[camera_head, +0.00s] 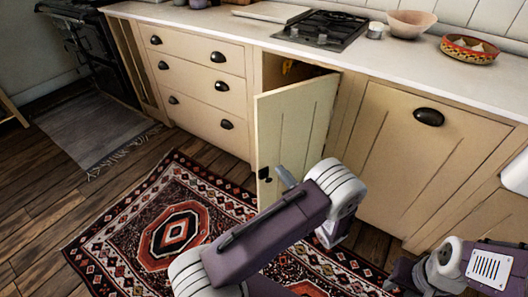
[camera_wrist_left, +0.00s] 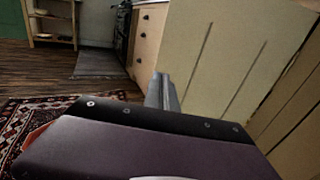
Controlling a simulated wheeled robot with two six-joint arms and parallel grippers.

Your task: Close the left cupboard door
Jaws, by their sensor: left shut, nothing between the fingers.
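The left cupboard door (camera_head: 298,120) is cream with vertical grooves and stands open, swung out from the cabinet with its hinge side to the right. A dark handle (camera_head: 264,174) sits low by its free edge. My left gripper (camera_head: 285,176) is shut and empty, close to the door's lower part near the handle; I cannot tell if it touches. In the left wrist view the shut fingers (camera_wrist_left: 162,92) point toward the door panel (camera_wrist_left: 225,55), which fills the right side. My right arm is at the bottom right; its gripper (camera_head: 402,277) is dark and unclear.
The open cupboard interior (camera_head: 287,70) shows behind the door's top. Drawers (camera_head: 205,85) are to the left and a closed door (camera_head: 410,150) is to the right. A counter (camera_head: 230,25) with a hob runs above. A patterned rug (camera_head: 140,225) covers the floor.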

